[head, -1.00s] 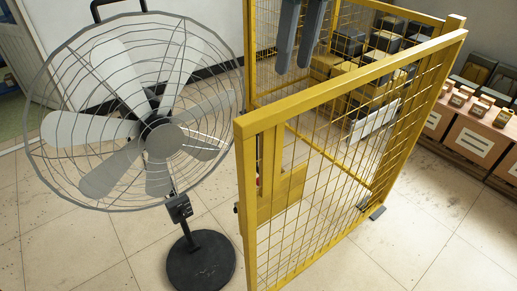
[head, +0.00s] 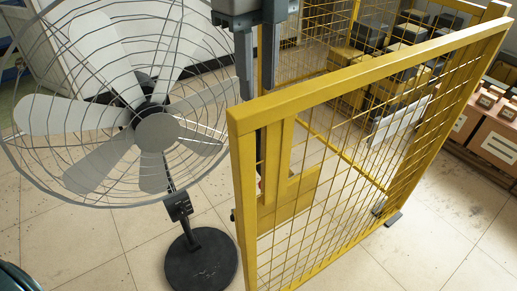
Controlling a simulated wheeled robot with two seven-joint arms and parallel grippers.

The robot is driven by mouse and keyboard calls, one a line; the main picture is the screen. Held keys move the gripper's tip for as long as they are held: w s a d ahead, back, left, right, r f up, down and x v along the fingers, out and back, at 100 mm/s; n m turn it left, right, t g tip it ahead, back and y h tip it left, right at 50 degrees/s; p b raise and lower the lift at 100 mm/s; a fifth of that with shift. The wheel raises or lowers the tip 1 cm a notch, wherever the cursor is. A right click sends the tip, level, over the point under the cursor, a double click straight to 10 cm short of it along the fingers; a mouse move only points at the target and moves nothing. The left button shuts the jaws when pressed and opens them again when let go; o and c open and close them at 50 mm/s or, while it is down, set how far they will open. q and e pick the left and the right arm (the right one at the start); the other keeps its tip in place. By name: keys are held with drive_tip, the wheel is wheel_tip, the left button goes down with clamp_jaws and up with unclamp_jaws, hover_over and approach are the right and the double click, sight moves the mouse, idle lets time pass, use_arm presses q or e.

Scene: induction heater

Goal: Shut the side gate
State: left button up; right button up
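The side gate (head: 365,78) is a yellow frame with wire mesh. It stands ajar, at an angle to the yellow mesh fence (head: 315,25) behind it, with its near upright edge at the left. A yellow plate (head: 288,200) shows at the gate's lower left part. My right gripper (head: 256,92) hangs from the top middle, fingers down and apart with a narrow gap and nothing between them. It is just behind and above the gate's near top corner; I cannot tell if it touches. The gate's top rail may hide the fingertips. My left gripper is not in view.
A large grey pedestal fan (head: 157,132) stands left of the gate, its round black base (head: 201,262) near the gate's foot. Yellow and black blocks (head: 352,66) are stacked behind the fence. Brown boxes (head: 490,132) line the right. The tiled floor at lower right is clear.

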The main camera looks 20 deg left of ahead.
wheel_tip(320, 180, down, 7)
drive_tip(key=shift+f+p, duration=0.15)
drive_tip(key=shift+p, duration=0.95)
wheel_tip(320, 180, down, 8)
drive_tip(key=shift+f+p, duration=0.15)
drive_tip(key=shift+p, duration=1.1)
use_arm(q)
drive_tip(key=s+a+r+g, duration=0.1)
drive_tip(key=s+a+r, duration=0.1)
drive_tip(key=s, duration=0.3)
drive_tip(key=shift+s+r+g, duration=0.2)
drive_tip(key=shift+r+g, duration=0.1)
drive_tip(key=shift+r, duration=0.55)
use_arm(e)
drive_tip(key=shift+f, duration=0.85)
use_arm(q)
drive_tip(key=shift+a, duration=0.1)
use_arm(e)
clamp_jaws()
